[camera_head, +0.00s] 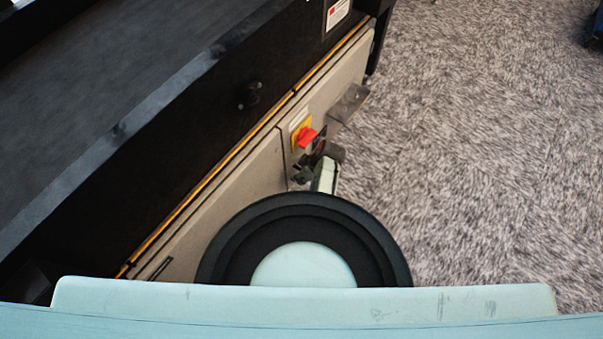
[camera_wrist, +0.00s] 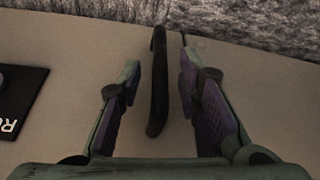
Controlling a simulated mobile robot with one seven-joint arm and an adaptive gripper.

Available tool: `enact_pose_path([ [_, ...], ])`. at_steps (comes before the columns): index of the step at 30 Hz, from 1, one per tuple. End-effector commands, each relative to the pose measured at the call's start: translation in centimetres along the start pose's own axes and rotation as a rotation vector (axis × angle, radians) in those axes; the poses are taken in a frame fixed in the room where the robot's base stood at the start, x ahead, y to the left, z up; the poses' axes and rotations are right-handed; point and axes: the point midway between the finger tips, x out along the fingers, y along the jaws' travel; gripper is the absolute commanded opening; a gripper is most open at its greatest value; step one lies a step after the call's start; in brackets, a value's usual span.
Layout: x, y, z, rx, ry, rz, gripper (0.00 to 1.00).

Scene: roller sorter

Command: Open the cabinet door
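The cabinet door (camera_wrist: 60,120) is a flat beige panel below the dark machine body; in the head view the beige cabinet front (camera_head: 240,180) runs diagonally, with a seam beside the switch panel. In the wrist view a black bar handle (camera_wrist: 157,95) stands between the two fingers of my gripper (camera_wrist: 160,65). In the head view my gripper (camera_head: 320,160) is small, close to the cabinet front, and partly hidden by my arm. The door appears shut.
A red rotary switch (camera_head: 307,137) on a yellow plate sits on the cabinet front near my gripper. A black label (camera_wrist: 18,100) with white letters is left of the handle. Carpeted floor (camera_head: 490,150) to the right is mostly free. The dark machine body (camera_head: 190,120) overhangs the cabinet.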

Motion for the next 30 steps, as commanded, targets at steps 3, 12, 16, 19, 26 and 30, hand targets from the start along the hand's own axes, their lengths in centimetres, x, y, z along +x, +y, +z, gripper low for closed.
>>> enact_pose_path([
  [3, -0.02, 0.01, -0.01, 0.0, 0.0, 0.0, 0.31],
  [12, -0.04, 0.0, 0.0, 0.0, 0.0, 0.0, 0.13],
  [16, -0.04, 0.01, 0.0, 0.0, 0.0, 0.0, 0.04],
  [19, -0.04, 0.0, 0.0, 0.0, 0.0, 0.0, 0.0],
  [26, -0.05, 0.0, 0.0, 0.001, 0.0, 0.0, 0.0],
  [30, -0.05, 0.0, 0.0, 0.0, 0.0, 0.0, 0.0],
])
